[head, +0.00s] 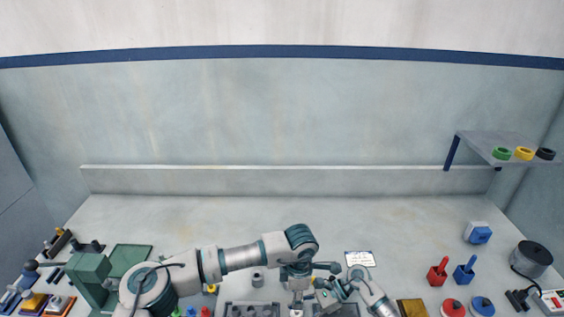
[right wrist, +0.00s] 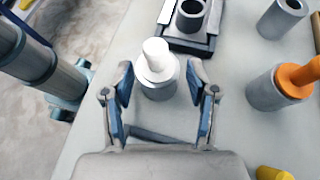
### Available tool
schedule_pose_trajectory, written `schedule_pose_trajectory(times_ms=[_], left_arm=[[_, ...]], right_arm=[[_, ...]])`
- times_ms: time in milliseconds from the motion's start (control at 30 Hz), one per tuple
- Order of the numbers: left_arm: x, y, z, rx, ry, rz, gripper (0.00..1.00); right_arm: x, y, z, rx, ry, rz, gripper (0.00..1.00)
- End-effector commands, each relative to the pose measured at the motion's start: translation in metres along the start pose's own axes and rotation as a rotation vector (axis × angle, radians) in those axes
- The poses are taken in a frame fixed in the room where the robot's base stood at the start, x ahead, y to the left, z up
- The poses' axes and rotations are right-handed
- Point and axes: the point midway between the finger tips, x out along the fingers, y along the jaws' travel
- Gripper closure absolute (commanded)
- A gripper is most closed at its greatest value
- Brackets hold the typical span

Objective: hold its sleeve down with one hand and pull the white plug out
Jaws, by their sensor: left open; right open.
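The white plug (right wrist: 156,55) stands in a round grey sleeve (right wrist: 160,90) in the right wrist view. My right gripper (right wrist: 161,80) is open, with one blue-padded finger on each side of the sleeve and gaps showing. Nothing is between its pads that I can see being gripped. In the head view my left gripper (head: 297,284) is open and points down at the front middle of the bench. My right gripper also shows in the head view (head: 326,292), just right of the left one. The arms hide much there, and I cannot make out the plug clearly.
An orange plug (right wrist: 301,72) in a grey sleeve stands to the right in the right wrist view. A dark holder (right wrist: 184,43) with a grey tube is beyond the white plug. Red (head: 437,273) and blue (head: 465,271) pieces stand at the right. The bench's back is clear.

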Motion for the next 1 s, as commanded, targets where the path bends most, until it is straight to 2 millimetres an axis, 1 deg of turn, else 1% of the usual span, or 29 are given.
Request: schedule_pose_trajectory(times_ms=[267,300,367,400,467,500,533,567,600,633,1000], left_arm=[[-0.0002,0.0,0.0,0.0,0.0,0.0,0.58],[-0.0002,0.0,-0.0001,0.0,0.0,0.0,0.58],[-0.0002,0.0001,-0.0003,0.0,0.0,0.0,0.58],[-0.0002,0.0001,-0.0007,0.0,-0.001,0.0,0.58],[-0.0002,0.0001,-0.0012,0.0,-0.001,0.0,0.58],[-0.0002,0.0002,-0.0015,0.0,-0.001,0.0,0.58],[-0.0002,0.0002,-0.0016,0.0,-0.002,0.0,0.58],[-0.0002,0.0002,-0.0017,0.0,-0.002,0.0,0.58],[-0.0002,0.0002,-0.0017,0.0,-0.002,0.0,0.58],[-0.0001,0.0002,-0.0017,0.0,-0.002,0.0,0.58],[-0.0001,0.0001,0.0,0.0,0.0,0.0,0.58]], right_arm=[[0.0017,0.0,0.0002,0.0,0.0,0.0,0.42],[0.0016,0.0,0.0002,0.0,0.0,0.0,0.47],[0.0018,-0.0001,0.0003,0.0,0.0,0.0,0.62],[0.002,-0.0002,0.0005,0.0,0.001,0.0,0.72],[0.0024,-0.0003,0.0007,0.0,0.001,0.001,0.87],[0.0026,-0.0004,0.0009,0.0,0.001,0.001,0.97],[0.0027,-0.0004,0.0009,0.0,0.001,0.001,1.0],[0.0027,-0.0005,0.001,0.0,0.001,0.001,0.47],[0.0027,-0.0005,0.001,0.0,0.001,0.001,0.37],[0.0027,-0.0005,0.001,0.0,0.001,0.001,0.32],[0.0013,0.0,0.0001,0.0,0.0,0.0,0.32]])
